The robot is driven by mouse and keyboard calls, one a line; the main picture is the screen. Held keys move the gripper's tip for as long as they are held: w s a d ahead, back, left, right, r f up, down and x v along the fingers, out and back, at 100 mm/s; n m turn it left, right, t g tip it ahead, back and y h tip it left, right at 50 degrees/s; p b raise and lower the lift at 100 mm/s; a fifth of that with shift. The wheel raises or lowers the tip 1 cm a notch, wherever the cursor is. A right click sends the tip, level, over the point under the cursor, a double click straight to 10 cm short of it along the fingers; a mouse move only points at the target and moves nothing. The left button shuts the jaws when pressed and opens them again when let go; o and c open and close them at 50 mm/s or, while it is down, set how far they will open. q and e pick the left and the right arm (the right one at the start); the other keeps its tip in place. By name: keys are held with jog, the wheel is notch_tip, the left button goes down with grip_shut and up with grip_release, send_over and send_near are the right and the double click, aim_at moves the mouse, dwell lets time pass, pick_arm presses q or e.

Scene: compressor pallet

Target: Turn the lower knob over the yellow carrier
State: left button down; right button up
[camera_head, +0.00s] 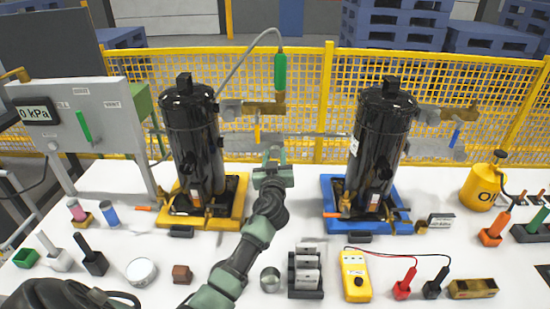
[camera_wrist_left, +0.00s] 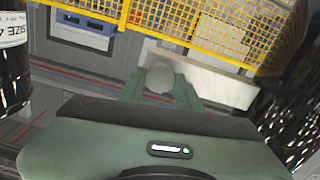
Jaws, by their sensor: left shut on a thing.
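The yellow carrier (camera_head: 236,212) stands on the white table and bears a tall black compressor (camera_head: 192,135). Behind and right of it are a brass valve (camera_head: 262,107) with an upright green handle (camera_head: 280,72) and, lower, a small orange-yellow handle (camera_head: 257,132). My left gripper (camera_head: 272,160) is right of this compressor, below those valve parts. In the left wrist view, a round grey knob (camera_wrist_left: 160,78) sits between its green fingers, which are shut on it. The knob is mostly hidden by the gripper in the head view.
A blue carrier (camera_head: 403,227) with a second black compressor (camera_head: 380,140) stands at right. A grey panel (camera_head: 75,118) stands at left. Yellow mesh fence (camera_head: 320,75) runs behind. A yellow meter (camera_head: 355,277), dark rack (camera_head: 306,293) and metal cup (camera_head: 270,279) stand near the front.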

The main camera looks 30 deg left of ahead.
pick_arm(q)
jog(key=m+b, duration=0.1)
jog(key=m, duration=1.2)
jog(key=shift+m+p, duration=0.3)
jog(key=shift+p, duration=0.05)
jog(key=m+p, duration=0.1)
jog(key=m, duration=0.4)
jog(key=shift+d, duration=0.1)
jog(key=m+p, duration=0.2)
jog(key=m, duration=0.3)
jog(key=shift+m+p, duration=0.35)
jog(key=shift+m, duration=0.05)
jog(key=m+p, duration=0.2)
jog(key=m, duration=0.2)
jog(key=shift+m, duration=0.3)
jog(key=m+p, duration=0.3)
jog(key=m, duration=0.2)
jog(key=shift+f+m+p, duration=0.2)
jog(key=shift+m+p, duration=1)
jog(key=shift+m, duration=1.2)
